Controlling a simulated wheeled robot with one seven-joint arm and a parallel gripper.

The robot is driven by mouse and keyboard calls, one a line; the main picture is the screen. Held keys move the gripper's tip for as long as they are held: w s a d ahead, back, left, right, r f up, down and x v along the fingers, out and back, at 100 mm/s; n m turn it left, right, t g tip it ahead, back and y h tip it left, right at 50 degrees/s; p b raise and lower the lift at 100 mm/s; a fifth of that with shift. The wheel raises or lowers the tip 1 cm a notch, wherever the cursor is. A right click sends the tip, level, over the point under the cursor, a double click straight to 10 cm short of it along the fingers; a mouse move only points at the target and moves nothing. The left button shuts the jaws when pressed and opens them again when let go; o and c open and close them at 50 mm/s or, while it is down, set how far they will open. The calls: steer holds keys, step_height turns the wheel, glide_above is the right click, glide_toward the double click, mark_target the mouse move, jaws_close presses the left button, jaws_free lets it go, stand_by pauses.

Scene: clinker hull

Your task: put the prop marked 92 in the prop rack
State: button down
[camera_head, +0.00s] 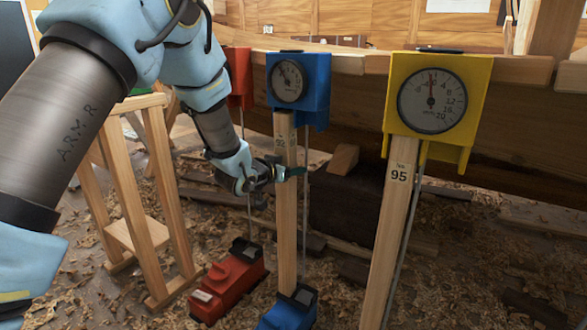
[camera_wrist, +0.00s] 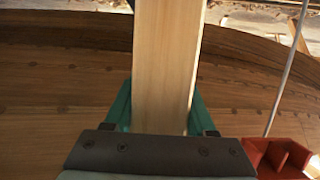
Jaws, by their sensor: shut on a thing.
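The prop marked 92 (camera_head: 285,205) is a pale upright wooden post. Its top meets a blue gauge box (camera_head: 318,90) at the hull and its foot stands at a blue base (camera_head: 290,308). My gripper (camera_head: 285,173) is shut on it at about mid-height, below the number. In the wrist view the prop (camera_wrist: 165,60) runs between the teal fingers of my gripper (camera_wrist: 160,115). A wooden open frame with posts and a low shelf (camera_head: 135,233), apparently the prop rack, stands at the left, apart from the prop and partly behind my arm.
A post marked 95 (camera_head: 390,235) stands at the right under a yellow gauge box (camera_head: 465,115). A red gauge box (camera_head: 240,75) and red base (camera_head: 228,283) are left of prop 92, with a thin rod (camera_head: 246,185) between. Shavings and timber litter the floor.

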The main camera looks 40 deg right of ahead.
steer(key=s+a, duration=0.1)
steer(key=a, duration=0.5)
steer(key=shift+s+a, duration=0.35)
steer(key=shift+s, duration=0.05)
stand_by(0.7)
steer(key=shift+r, duration=0.3)
steer(key=shift+r+p, duration=2.15)
steer(key=shift+r, duration=0.95)
steer(key=shift+a, duration=0.1)
steer(key=b, duration=0.1)
glide_toward(281, 154)
steer(key=a, duration=0.1)
steer(key=s+a+f, duration=0.1)
steer(key=a, duration=0.1)
steer(key=a+f, duration=0.1)
steer(key=a, duration=0.1)
steer(key=shift+s, duration=0.15)
steer(key=shift+f, duration=0.1)
